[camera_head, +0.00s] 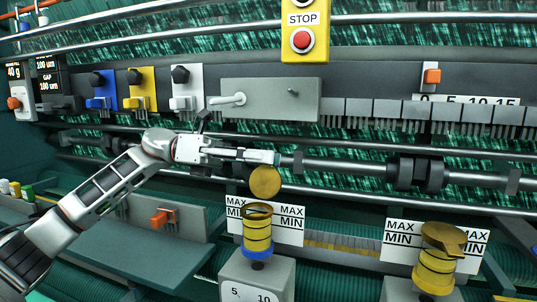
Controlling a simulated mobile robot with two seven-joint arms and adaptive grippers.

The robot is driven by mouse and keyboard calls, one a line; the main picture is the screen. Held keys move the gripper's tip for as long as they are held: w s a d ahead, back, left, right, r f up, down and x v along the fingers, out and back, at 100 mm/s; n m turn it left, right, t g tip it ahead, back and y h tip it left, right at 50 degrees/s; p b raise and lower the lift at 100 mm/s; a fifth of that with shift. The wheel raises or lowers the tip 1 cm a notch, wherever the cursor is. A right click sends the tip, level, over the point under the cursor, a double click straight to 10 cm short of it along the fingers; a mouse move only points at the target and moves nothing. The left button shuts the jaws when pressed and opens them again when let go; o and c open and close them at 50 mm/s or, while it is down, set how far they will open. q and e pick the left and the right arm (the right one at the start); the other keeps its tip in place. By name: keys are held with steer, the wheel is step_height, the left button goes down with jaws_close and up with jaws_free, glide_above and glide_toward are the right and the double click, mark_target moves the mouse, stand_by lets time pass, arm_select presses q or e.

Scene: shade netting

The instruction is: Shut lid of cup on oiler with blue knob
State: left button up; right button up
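The oiler with the blue knob (257,253) stands at lower centre, with a brass-yellow cup (257,232) above the blue ring. Its round brass lid (265,183) stands raised above the cup, which looks open at the top. My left gripper (263,157) reaches in from the left, its fingertips just above the lid's upper edge. I cannot tell whether they touch the lid or how far apart the fingers are. My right gripper is not in view.
A second oiler cup (435,268) stands at right, its brass lid (443,239) lying over the top. MAX/MIN plates (290,226) stand behind the cups. A horizontal bar (340,166) runs behind my gripper. A red stop button (302,40) is above.

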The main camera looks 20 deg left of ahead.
arm_select(q)
steer(key=shift+d, duration=0.65)
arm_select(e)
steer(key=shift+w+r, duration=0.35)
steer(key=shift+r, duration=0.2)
arm_select(q)
jaws_close()
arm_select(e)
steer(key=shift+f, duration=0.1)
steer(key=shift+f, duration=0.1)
